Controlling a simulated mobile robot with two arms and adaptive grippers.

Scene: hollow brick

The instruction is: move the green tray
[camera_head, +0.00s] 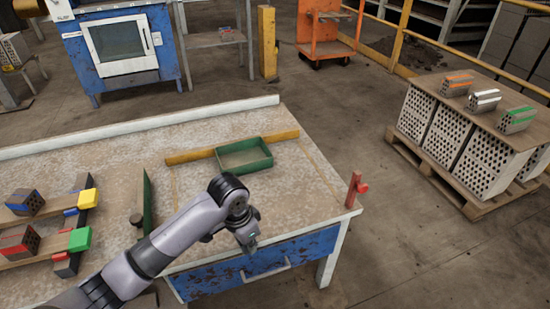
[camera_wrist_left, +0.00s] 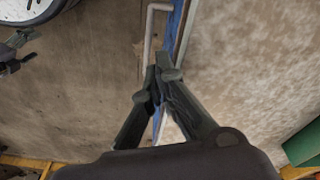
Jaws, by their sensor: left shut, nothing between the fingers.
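The green tray (camera_head: 244,155) is a shallow, open, empty-looking box on the workbench, close to a yellow strip at the back. A green edge at the lower right of the left wrist view (camera_wrist_left: 302,146) may be part of it. My left gripper (camera_head: 250,247) is shut and empty, pointing down near the bench's front edge, in front of the tray and apart from it. In the left wrist view its fingers (camera_wrist_left: 158,78) meet near the drawer handle (camera_wrist_left: 147,50); I cannot tell whether they touch it. My right gripper does not show.
The workbench (camera_head: 300,190) has a blue drawer (camera_head: 265,268), a red clamp-like piece (camera_head: 356,188) at its right corner and a green upright plate (camera_head: 147,203). Bricks (camera_head: 25,202) lie on a rack at left. A pallet of hollow bricks (camera_head: 470,145) stands at right. The bench right of the tray is clear.

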